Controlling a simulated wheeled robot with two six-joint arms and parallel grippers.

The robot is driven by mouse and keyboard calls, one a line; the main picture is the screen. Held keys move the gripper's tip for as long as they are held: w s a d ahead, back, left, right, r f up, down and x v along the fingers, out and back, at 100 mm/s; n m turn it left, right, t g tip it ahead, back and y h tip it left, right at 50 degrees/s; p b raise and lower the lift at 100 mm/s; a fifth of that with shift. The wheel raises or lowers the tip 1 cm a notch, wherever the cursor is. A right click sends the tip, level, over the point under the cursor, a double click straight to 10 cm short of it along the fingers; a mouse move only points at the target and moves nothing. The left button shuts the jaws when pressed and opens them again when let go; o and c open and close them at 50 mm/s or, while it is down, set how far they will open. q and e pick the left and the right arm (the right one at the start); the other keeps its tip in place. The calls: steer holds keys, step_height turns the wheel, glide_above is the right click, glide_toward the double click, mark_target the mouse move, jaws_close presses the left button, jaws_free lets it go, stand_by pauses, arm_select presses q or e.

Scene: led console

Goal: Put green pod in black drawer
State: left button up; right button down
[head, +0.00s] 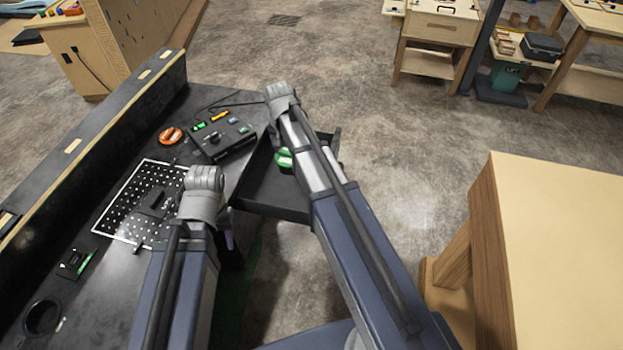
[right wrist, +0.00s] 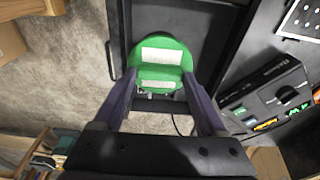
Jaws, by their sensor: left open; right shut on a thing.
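The green pod (head: 284,158) shows in the head view beside my right forearm, over the open black drawer (head: 262,185). In the right wrist view, the green pod (right wrist: 162,65) with white patches sits between the two fingers of my right gripper (right wrist: 160,95), which is shut on it. The drawer (right wrist: 180,18) lies behind the pod there; I cannot tell whether the pod touches its floor. In the head view my right forearm covers part of the drawer and most of the right gripper. My left gripper (head: 204,185) is open over the bench, its jaws mostly hidden by its arm.
On the black bench stand a control box (head: 222,138) with coloured parts, an orange round pod (head: 171,135) and a perforated plate (head: 125,212). A raised ledge (head: 90,150) runs along the bench's left side. A wooden table (head: 560,230) stands right; bare floor lies between.

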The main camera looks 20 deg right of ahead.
steer(key=shift+s+d+f, duration=0.1)
steer(key=shift+s+d, duration=0.1)
steer(key=shift+d, duration=0.15)
steer(key=shift+s+d+f+b, duration=0.1)
steer(key=shift+d+f+b, duration=0.05)
steer(key=shift+f+b, duration=0.15)
steer(key=f+b, duration=0.6)
steer(key=s+f+b, duration=0.1)
steer(key=f+b, duration=0.2)
steer(key=b, duration=0.1)
steer(key=shift+s+d+f, duration=0.1)
steer(key=shift+f, duration=0.3)
step_height(320, 180, down, 6)
steer(key=b, duration=0.6)
steer(key=shift+f, duration=0.2)
step_height(320, 180, down, 3)
steer(key=b, duration=0.3)
steer(key=shift+f+b, duration=0.2)
steer(key=shift+b, duration=0.15)
steer(key=shift+f, duration=0.2)
jaws_free()
